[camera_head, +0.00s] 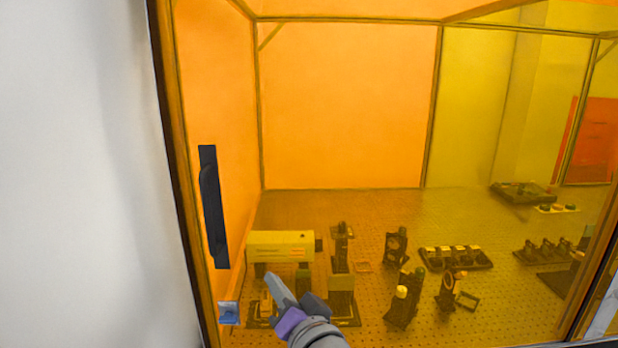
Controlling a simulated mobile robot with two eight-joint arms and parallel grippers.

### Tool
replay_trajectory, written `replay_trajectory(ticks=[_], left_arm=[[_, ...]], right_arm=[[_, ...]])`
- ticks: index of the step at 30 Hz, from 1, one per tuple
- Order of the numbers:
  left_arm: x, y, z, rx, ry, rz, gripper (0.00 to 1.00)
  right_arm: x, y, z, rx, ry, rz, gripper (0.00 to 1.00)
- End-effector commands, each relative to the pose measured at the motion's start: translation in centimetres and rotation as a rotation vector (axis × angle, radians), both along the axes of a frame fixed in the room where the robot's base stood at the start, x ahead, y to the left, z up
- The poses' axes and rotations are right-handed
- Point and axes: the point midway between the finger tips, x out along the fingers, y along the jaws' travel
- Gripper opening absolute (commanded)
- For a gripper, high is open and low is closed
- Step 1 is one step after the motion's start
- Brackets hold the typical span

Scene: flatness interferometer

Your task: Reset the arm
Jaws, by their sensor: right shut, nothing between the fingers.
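My right gripper (282,296) shows at the bottom centre of the head view, with its grey and purple wrist coming up from the lower edge. It is shut and empty. It stands in front of an orange see-through enclosure panel (345,105), apart from the black door handle (211,207) up and to its left. My left gripper is not in view.
Behind the orange panel is a perforated optical table (380,210) with a long box-shaped instrument (281,245), several dark optic mounts (404,297) and a tray of parts (455,258). A blue-white label (229,313) sits at the lower left. A plain pale wall (75,170) fills the left.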

Motion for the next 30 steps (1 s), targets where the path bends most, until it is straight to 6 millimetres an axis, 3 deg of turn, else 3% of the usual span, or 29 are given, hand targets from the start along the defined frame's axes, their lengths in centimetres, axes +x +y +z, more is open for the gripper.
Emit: replay_trajectory(ticks=[1, 3, 9, 12, 15, 21, 30], left_arm=[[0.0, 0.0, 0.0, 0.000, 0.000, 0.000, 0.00], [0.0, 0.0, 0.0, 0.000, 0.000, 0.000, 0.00], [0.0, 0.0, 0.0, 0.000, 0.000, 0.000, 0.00], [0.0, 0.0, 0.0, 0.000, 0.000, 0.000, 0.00], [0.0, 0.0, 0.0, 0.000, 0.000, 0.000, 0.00], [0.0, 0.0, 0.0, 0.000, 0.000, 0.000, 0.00], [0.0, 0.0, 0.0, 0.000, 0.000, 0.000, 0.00]], right_arm=[[-0.7, -2.2, -3.4, -0.102, 0.041, 0.008, 0.00], [-2.0, -4.6, -8.0, -0.240, 0.110, 0.029, 0.00], [-7.3, -12.7, -19.8, -0.570, 0.353, 0.046, 0.00], [-10.6, -16.7, -24.6, -0.695, 0.485, 0.042, 0.00], [-13.6, -19.9, -28.1, -0.785, 0.602, 0.033, 0.00], [-17.2, -23.1, -31.3, -0.869, 0.735, 0.021, 0.00], [-17.6, -23.4, -31.6, -0.879, 0.750, 0.022, 0.00]])
